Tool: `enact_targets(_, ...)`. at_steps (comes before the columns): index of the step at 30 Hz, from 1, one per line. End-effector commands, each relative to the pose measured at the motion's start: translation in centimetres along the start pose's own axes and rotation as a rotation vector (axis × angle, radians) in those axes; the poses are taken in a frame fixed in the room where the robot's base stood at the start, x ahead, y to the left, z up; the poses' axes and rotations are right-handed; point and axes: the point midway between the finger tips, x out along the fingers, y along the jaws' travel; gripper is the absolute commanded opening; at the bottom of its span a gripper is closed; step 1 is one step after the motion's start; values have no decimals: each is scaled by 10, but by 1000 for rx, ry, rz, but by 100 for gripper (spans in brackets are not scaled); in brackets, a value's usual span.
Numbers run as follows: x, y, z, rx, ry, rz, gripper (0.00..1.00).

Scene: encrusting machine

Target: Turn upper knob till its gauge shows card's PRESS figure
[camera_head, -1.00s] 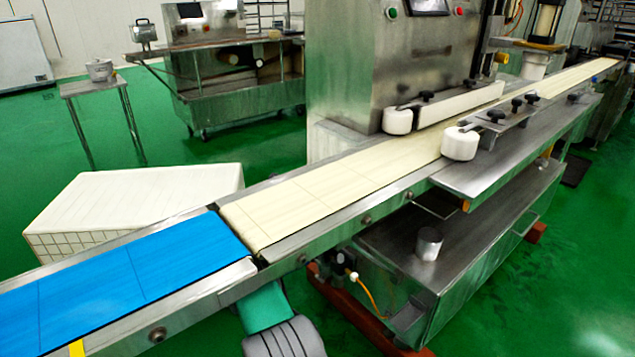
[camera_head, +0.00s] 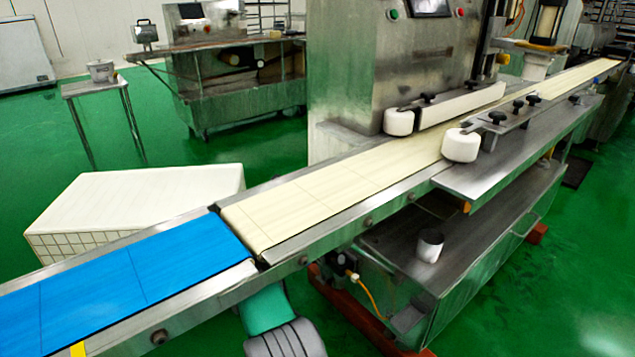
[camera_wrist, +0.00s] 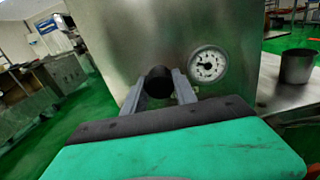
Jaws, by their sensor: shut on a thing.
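In the wrist view my gripper (camera_wrist: 158,88) is shut on a dark round knob (camera_wrist: 158,80), one finger on each side of it. The knob sits in front of a steel panel (camera_wrist: 180,40). A round white-faced gauge (camera_wrist: 208,65) is on the panel just right of the knob. Its dial and dark needle show, but the figures are too small to read. I see no second knob and no card in either view. The head view shows only part of my arm at the bottom, below the conveyor, and not the knob or gauge.
A conveyor with a blue belt (camera_head: 120,268) and a cream belt (camera_head: 330,195) crosses the head view. A white crate (camera_head: 130,205) is behind the conveyor.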

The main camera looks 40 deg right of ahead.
Motion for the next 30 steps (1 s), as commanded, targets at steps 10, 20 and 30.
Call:
enact_targets(10, -3, 0, 2, 234, -2, -3, 0)
enact_targets(20, -3, 0, 1, 546, -3, -3, 0)
enact_targets(30, -2, -1, 0, 868, -3, -5, 0)
